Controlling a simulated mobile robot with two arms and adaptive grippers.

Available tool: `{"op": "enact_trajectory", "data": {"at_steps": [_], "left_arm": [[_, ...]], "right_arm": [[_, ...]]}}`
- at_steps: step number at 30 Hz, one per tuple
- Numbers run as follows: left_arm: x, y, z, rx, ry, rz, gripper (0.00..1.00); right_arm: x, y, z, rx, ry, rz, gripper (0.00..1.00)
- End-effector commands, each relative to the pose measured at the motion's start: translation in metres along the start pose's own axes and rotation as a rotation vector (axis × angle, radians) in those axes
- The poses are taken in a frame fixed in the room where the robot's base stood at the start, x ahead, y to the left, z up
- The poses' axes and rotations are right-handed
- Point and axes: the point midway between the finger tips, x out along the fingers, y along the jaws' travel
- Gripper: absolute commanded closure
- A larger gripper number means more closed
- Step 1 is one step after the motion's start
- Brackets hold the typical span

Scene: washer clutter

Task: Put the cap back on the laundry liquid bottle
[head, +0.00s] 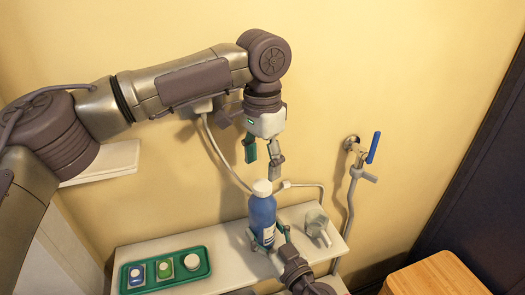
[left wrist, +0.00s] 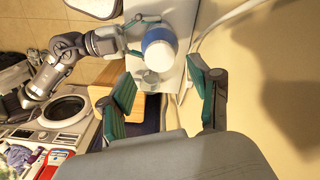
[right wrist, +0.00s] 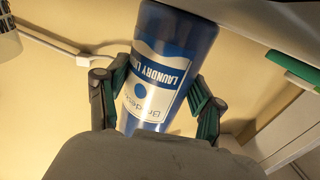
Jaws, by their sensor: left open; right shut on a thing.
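The blue laundry liquid bottle (head: 262,215) stands upright on the white shelf, and its label shows in the right wrist view (right wrist: 155,85). A white cap (head: 262,187) sits on its top; the left wrist view shows this cap from above (left wrist: 160,55). Whether it is screwed tight cannot be told. My right gripper (right wrist: 158,75) is shut around the bottle's body, low down in the head view (head: 268,238). My left gripper (head: 262,164) is open and empty, pointing down just above the cap, apart from it. Its two fingers show in the left wrist view (left wrist: 161,70).
A light grey object (head: 316,225) stands right of the bottle. A tap with a blue lever (head: 373,147) and hoses is on the wall behind.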

Motion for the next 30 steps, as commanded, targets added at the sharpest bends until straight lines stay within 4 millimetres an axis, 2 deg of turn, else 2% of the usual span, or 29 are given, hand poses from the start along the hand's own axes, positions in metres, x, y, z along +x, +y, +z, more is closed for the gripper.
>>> {"op": "enact_trajectory", "data": {"at_steps": [3,9,14,22,23,30], "left_arm": [[0.02,0.0,0.0,0.001,-0.001,0.0,0.38],[0.045,0.0,0.0,0.001,0.0,0.0,0.38],[0.054,0.0,0.0,0.001,0.001,0.0,0.38],[0.055,0.0,0.0,0.001,0.001,0.0,0.38],[0.055,0.0,0.0,0.001,0.001,0.0,0.41],[0.055,0.0,0.0,0.001,0.001,0.0,0.81]], "right_arm": [[0.0,0.0,0.0,0.0,0.0,0.0,1.0],[0.0,0.0,0.0,0.0,0.0,0.0,1.0],[0.0,0.0,0.0,0.0,0.0,0.0,1.0],[0.0,0.0,0.0,0.0,0.0,0.0,1.0],[0.0,0.0,0.0,0.0,0.0,0.0,1.0],[0.0,0.0,0.0,0.0,0.0,0.0,1.0]]}}
